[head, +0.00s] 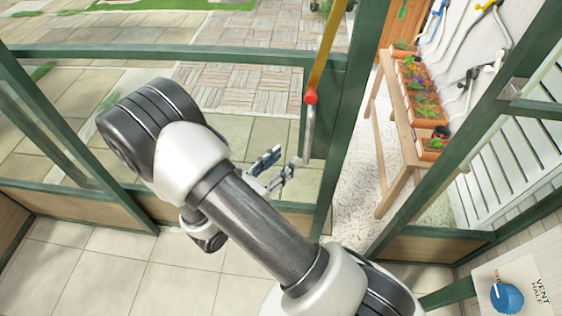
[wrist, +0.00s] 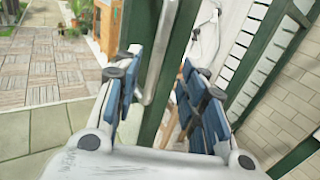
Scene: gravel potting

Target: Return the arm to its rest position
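My gripper (head: 274,170) hangs in front of the green-framed glazing, left of the green post, with my arm crossing the middle of the head view. In the wrist view my gripper (wrist: 162,92) has its blue-padded fingers spread apart, with nothing held between them. Beyond the gap stands a grey metal handle (wrist: 160,55) on the green post. In the head view this handle (head: 308,132) is just right of the fingers; whether they touch it I cannot tell.
A red knob (head: 311,96) ends a yellow bar (head: 330,45) above the handle. Right of the post, a gap opens onto pale gravel and a wooden bench (head: 392,125) with planters. A blue dial (head: 507,297) is at the lower right. The tiled floor (head: 110,275) at the lower left is clear.

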